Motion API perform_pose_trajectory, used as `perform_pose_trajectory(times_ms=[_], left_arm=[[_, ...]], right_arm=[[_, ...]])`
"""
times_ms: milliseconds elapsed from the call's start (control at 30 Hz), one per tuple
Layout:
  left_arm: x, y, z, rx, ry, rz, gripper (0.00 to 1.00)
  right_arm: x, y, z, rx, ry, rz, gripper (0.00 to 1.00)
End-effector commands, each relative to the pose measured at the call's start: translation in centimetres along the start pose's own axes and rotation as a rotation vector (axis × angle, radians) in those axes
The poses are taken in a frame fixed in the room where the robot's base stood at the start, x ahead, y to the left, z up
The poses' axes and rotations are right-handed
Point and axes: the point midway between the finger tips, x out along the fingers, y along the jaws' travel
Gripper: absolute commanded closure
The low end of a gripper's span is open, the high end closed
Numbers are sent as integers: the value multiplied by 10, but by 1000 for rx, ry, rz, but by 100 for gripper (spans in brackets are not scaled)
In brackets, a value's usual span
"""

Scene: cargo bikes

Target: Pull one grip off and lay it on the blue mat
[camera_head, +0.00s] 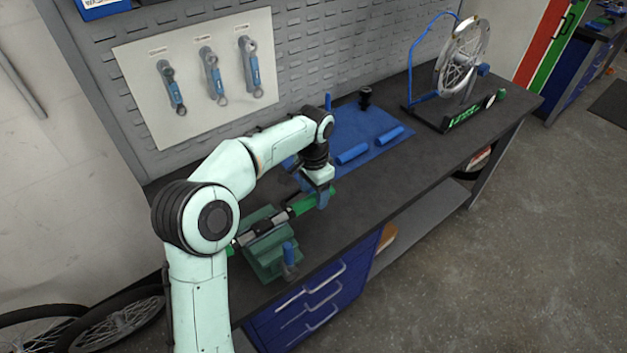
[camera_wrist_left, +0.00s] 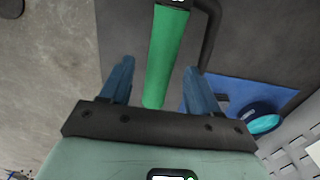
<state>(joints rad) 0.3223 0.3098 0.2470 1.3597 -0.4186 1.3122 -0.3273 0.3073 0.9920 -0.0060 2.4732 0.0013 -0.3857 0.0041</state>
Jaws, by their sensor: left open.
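A bit of green (camera_head: 231,249) shows at the bar's other end, partly behind my arm. My left gripper (camera_head: 322,196) is at the grip's outer end. In the left wrist view, the grip (camera_wrist_left: 163,62) lies between the open blue fingers of my left gripper (camera_wrist_left: 157,72), with gaps visible on both sides. The blue mat (camera_head: 357,122) lies behind the gripper on the bench. My right gripper is not in view.
Two blue bars (camera_head: 352,154) and a black upright object (camera_head: 365,98) are on the mat. A dark curved lever (camera_wrist_left: 211,35) runs beside the grip. A wheel stand (camera_head: 443,120) is at the bench's far end. The bench's front-right stretch is clear.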

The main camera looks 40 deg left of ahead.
Motion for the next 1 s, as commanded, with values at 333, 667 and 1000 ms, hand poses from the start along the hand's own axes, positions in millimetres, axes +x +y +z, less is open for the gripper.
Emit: perform_pose_trajectory(times_ms=[333, 667, 1000], left_arm=[[14, 0, 0, 1, 0, 0, 38], [13, 0, 0, 0, 0, 0, 99], [13, 0, -1, 0, 0, 0, 100]], right_arm=[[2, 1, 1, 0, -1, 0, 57], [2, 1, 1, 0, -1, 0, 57], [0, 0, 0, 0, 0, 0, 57]])
